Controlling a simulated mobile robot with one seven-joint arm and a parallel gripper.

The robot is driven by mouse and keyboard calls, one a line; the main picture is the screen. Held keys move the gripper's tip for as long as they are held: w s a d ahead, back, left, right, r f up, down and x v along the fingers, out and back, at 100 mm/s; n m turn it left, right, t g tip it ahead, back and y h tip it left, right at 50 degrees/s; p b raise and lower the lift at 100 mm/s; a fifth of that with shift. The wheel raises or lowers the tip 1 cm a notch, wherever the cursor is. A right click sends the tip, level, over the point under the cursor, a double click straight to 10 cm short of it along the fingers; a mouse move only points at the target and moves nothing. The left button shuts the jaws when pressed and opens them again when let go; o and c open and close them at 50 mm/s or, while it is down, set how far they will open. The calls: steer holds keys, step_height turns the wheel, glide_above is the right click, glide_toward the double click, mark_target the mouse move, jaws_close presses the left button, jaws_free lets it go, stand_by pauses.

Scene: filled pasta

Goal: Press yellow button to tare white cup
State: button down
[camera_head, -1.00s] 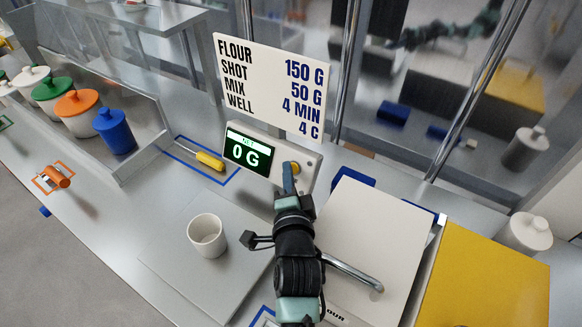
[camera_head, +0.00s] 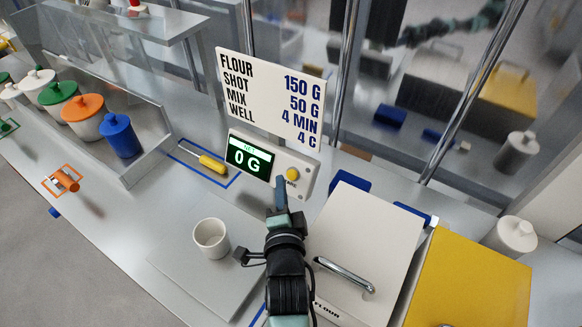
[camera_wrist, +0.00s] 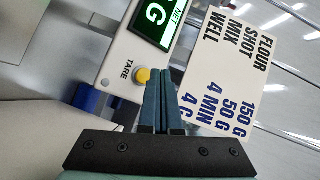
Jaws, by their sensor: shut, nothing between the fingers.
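The yellow button (camera_head: 292,174) sits on the right of the scale's display panel (camera_head: 262,179) and is in plain view. In the wrist view, the button (camera_wrist: 142,75) is marked TARE and lies just left of my fingertips. The white cup (camera_head: 211,238) stands upright on the grey plate (camera_head: 170,262), left of my arm. My gripper (camera_head: 280,181) is shut and empty, its fingers just below the button in the head view. In the wrist view, my gripper (camera_wrist: 160,72) shows both fingers together, seemingly apart from the button.
A recipe sign (camera_head: 270,98) stands above the panel. A white lidded flour box (camera_head: 366,245) and a yellow panel (camera_head: 475,280) are right of my arm. A yellow-handled tool (camera_head: 212,163) lies left of the display. Lidded canisters (camera_head: 121,137) line the left.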

steer(key=shift+s+a+r+p, duration=0.35)
steer(key=shift+s+a+p, duration=0.05)
steer(key=shift+s+p, duration=0.15)
steer(key=shift+s+a+r+p, duration=0.3)
steer(key=shift+s+a+p, duration=0.1)
steer(key=shift+s, duration=0.1)
steer(key=w+r+n+t, duration=0.3)
steer(key=r+n+t, duration=0.25)
steer(key=r, duration=2.35)
steer(key=s+r+n+t, duration=0.2)
steer(key=s+r+n, duration=0.3)
steer(key=r, duration=0.8)
steer(key=s+r+n+t, duration=0.3)
steer(key=s+r, duration=0.7)
steer(key=r, duration=0.4)
steer(key=shift+s+r+n+t, duration=0.15)
steer(key=shift+s+n+t, duration=0.25)
steer(key=shift+n, duration=0.45)
